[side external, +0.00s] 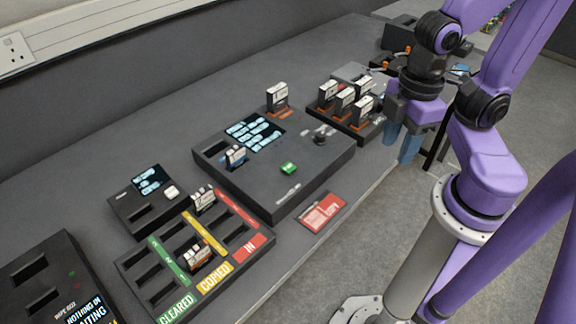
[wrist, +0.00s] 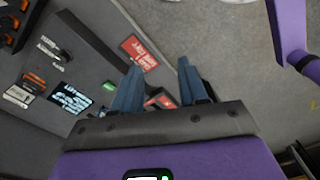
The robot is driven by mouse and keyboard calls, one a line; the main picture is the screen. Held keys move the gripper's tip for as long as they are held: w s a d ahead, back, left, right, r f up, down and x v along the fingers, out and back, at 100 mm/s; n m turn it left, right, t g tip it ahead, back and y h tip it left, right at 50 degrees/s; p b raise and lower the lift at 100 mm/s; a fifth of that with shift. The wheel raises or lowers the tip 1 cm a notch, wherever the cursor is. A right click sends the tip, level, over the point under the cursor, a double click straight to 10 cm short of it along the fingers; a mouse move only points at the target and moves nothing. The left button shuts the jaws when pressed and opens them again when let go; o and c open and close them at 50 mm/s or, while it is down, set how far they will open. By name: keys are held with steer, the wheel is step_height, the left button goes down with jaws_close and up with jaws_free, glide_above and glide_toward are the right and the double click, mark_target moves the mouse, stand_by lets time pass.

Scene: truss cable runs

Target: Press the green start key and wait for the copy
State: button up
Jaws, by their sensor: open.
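The green start key (side external: 289,168) sits on top of a dark copier box (side external: 262,191), right of its lit screen (side external: 255,132). In the wrist view the green key (wrist: 109,87) shows small, left of my fingers. A white and blue cartridge (side external: 236,156) stands upright in the box's left slot. My gripper (side external: 404,150) has blue fingers and is open and empty. It hangs off to the right of the copier box, by the bench's front edge, well apart from the key. The wrist view shows the two spread fingertips (wrist: 157,64) with nothing between them.
A black knob (side external: 320,138) rises from the box near the key. A rack (side external: 345,115) of several cartridges stands behind. A red card (side external: 321,212) lies in front. A tray (side external: 257,250) with cleared, copied and in lanes holds cartridges, beside a small screen unit (side external: 140,217).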

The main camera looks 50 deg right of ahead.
jaws_close()
stand_by(1.4)
